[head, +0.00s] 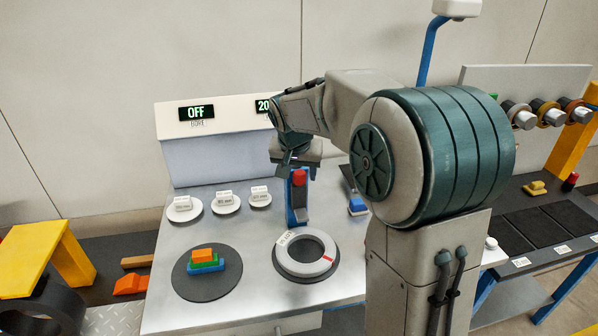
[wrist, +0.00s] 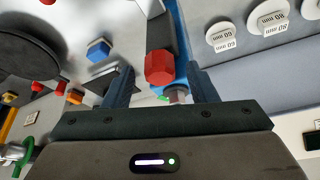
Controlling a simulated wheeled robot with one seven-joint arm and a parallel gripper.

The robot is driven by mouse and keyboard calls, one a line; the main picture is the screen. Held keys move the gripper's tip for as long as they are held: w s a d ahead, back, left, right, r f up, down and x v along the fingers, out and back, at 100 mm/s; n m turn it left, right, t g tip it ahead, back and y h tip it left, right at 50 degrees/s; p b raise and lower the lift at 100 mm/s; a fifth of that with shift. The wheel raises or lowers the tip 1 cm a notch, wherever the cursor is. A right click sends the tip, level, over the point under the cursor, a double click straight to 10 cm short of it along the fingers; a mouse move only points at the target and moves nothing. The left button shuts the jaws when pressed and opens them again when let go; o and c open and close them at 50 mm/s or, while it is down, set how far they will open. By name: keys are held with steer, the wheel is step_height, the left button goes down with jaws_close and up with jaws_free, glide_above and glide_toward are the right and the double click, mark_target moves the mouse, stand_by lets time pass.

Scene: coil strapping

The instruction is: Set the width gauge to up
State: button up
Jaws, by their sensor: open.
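A blue upright fitting (head: 297,209) with a red knob (head: 299,177) stands on the steel bench, behind the grey ring. It looks like the width gauge, but I see no label naming it. My gripper (head: 298,166) is just above the knob, pointing down. In the wrist view, my gripper (wrist: 159,72) is open, with one finger on each side of the red knob (wrist: 158,68). I cannot tell whether the fingers touch it. The blue fitting (wrist: 172,28) runs away behind the knob. My arm hides part of the bench to the right.
Labelled white discs (head: 226,203) stand behind. A dark round plate (head: 207,286) holds coloured blocks at the left front. A grey ring (head: 305,253) lies in front of the fitting. A blue block (head: 357,206) is to the right. The display (head: 196,112) reads OFF.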

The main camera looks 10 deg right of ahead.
steer(key=v, duration=1.3)
steer(key=shift+s, duration=0.2)
steer(key=shift+r, duration=0.1)
steer(key=s+d+f+n, duration=0.1)
steer(key=s+f, duration=0.3)
steer(key=s, duration=0.4)
steer(key=s+f+n+y+p, duration=0.1)
steer(key=s+f, duration=0.3)
steer(key=s, duration=0.3)
steer(key=s+d+f+n+g+p, duration=0.1)
steer(key=s+f+n, duration=0.1)
steer(key=s+f, duration=0.3)
steer(key=s, duration=0.3)
steer(key=shift+s+d+y, duration=0.3)
steer(key=shift+y, duration=0.1)
